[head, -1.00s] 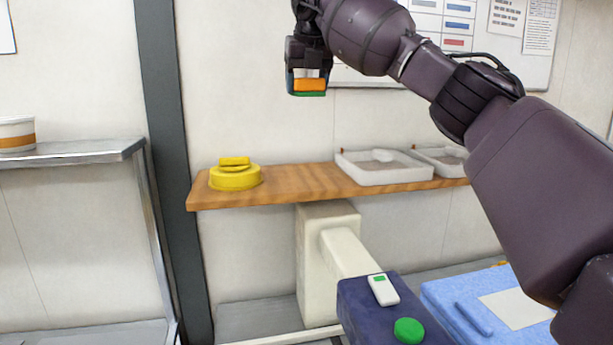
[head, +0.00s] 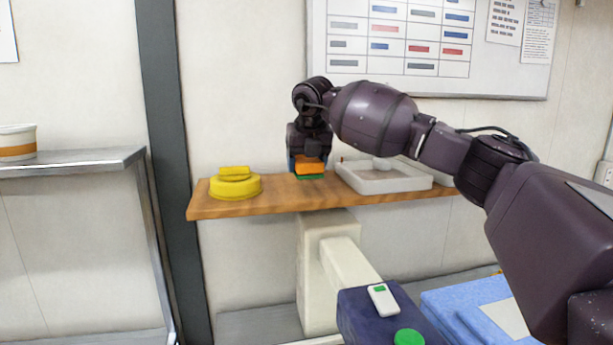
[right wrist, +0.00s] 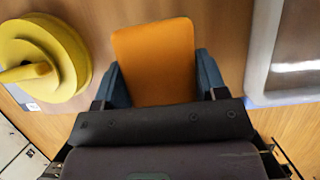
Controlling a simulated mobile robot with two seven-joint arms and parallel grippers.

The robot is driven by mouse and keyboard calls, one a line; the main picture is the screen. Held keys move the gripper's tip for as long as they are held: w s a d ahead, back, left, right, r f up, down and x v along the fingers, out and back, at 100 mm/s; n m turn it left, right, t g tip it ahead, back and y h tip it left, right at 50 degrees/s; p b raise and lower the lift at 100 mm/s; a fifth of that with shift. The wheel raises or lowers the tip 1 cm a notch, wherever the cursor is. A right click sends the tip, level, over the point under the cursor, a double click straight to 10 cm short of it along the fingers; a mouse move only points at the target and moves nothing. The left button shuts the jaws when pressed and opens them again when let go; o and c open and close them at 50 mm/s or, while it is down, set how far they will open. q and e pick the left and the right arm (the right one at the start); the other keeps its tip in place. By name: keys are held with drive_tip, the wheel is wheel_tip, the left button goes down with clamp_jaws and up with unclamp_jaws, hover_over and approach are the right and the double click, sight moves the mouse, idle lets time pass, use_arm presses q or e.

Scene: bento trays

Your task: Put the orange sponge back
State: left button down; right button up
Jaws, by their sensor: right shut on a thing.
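The orange sponge (head: 308,164) has a green underside and is held in my right gripper (head: 307,168). The gripper points down at the wooden shelf, between a yellow round object and a white tray. In the right wrist view the orange sponge (right wrist: 155,60) lies flat between the two blue-grey fingers of the gripper (right wrist: 161,80), which press on its sides. The sponge is at or just above the shelf top; I cannot tell whether it touches. My left gripper is not in view.
The yellow round object (head: 235,187) stands on the wooden shelf (head: 270,200) left of the sponge. A white tray (head: 385,188) stands close on the right. A metal table with a cup (head: 17,142) is at far left. A dark blue surface with a green button (head: 409,337) is below.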

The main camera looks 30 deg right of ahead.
sight(307, 176)
drive_tip(key=shift+f, duration=1.75)
drive_tip(key=shift+f, duration=0.1)
drive_tip(key=o, duration=0.9)
drive_tip(key=shift+c, duration=0.2)
drive_tip(key=shift+r, duration=0.4)
drive_tip(key=b+v, duration=0.1)
drive_tip(key=v, duration=1)
drive_tip(key=shift+s+r+b, duration=0.15)
drive_tip(key=shift+r+b, duration=0.05)
drive_tip(key=shift+b, duration=0.2)
